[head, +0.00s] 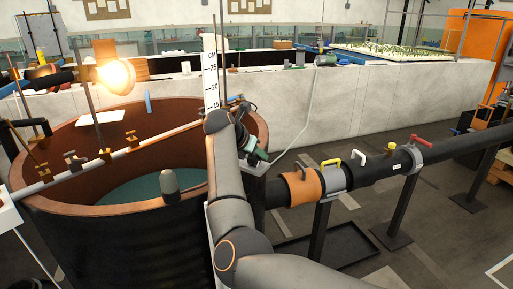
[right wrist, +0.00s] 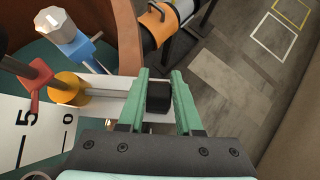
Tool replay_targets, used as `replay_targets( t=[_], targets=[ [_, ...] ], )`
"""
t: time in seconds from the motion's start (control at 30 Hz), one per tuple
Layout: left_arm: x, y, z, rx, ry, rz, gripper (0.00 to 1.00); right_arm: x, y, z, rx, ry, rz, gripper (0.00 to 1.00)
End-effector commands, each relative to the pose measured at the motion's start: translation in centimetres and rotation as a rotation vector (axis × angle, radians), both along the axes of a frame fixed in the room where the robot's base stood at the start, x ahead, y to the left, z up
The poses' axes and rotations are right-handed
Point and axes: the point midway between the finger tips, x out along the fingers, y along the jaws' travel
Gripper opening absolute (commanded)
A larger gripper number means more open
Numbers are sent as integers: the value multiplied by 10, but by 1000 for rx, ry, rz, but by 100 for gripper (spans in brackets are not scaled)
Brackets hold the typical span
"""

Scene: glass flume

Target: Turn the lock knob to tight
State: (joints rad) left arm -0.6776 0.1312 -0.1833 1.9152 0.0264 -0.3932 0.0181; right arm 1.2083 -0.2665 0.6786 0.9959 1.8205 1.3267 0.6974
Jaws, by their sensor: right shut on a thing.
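The lock knob, a small black block (right wrist: 158,97), sits at the end of a white bar (right wrist: 105,103) in the right wrist view. My right gripper (right wrist: 160,76) has its green fingers on either side of it and is shut on it. In the head view my right gripper (head: 256,147) is at the right rim of the brown tank, and my forearm and gripper hide the knob there. No mark of tight or loose can be read. My left gripper is not in view.
A brown round tank (head: 85,225) holds greenish water. A white scale (head: 210,75) stands upright near the gripper. A brass knob (right wrist: 66,88) and a blue clamp (right wrist: 82,47) are close by. A black pipe (head: 375,168) with coloured handles runs right.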

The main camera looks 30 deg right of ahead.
Motion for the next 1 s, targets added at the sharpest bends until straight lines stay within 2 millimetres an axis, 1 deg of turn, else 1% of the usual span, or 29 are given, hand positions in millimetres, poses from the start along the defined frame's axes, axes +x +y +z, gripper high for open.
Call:
replay_targets(
  t=[0.1, 0.57, 0.6, 0.83, 1.0],
  targets=[
    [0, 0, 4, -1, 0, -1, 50, 0, 0, 1, 21, 10, 1, 0],
    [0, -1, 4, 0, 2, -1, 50, 0, -1, 0, 31, 14, 1, 0],
    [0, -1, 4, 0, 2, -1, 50, 0, -1, 0, 31, 12, 0, 37],
    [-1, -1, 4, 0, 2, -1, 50, 0, -1, 0, 30, 12, 0, 63],
    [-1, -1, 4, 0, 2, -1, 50, 0, -1, 0, 29, 13, -1, 64]
  ],
)
